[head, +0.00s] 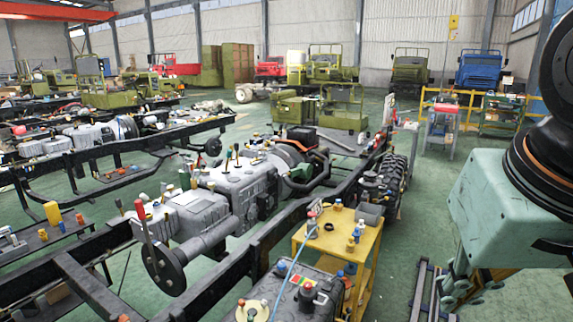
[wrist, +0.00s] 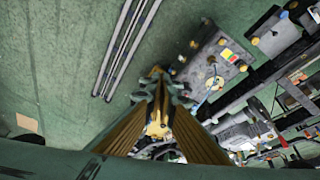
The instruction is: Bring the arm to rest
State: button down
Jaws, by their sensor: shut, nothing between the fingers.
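My teal arm fills the right edge of the head view, with a dark joint above a pale teal link. My gripper (head: 462,292) hangs low at the right, partly hidden by the link. In the wrist view my gripper (wrist: 157,78) shows its long gold fingers meeting near the tips, shut with nothing between them. Below the fingertips is green floor, and they look apart from everything around them.
A yellow cart (head: 368,252) stands left of my gripper, beside the long black chassis frame (head: 262,240) with its grey engine (head: 240,185). Dark rails (head: 425,290) lie on the floor near my gripper; they also show in the wrist view (wrist: 127,45). Green floor (wrist: 45,75) is open at left there.

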jog(key=s+a+n, duration=0.1)
jog(key=s+a, duration=0.1)
jog(key=s, duration=0.5)
jog(key=shift+a+f+y, duration=0.2)
jog(key=shift+f+y, duration=0.05)
jog(key=shift+y, duration=0.05)
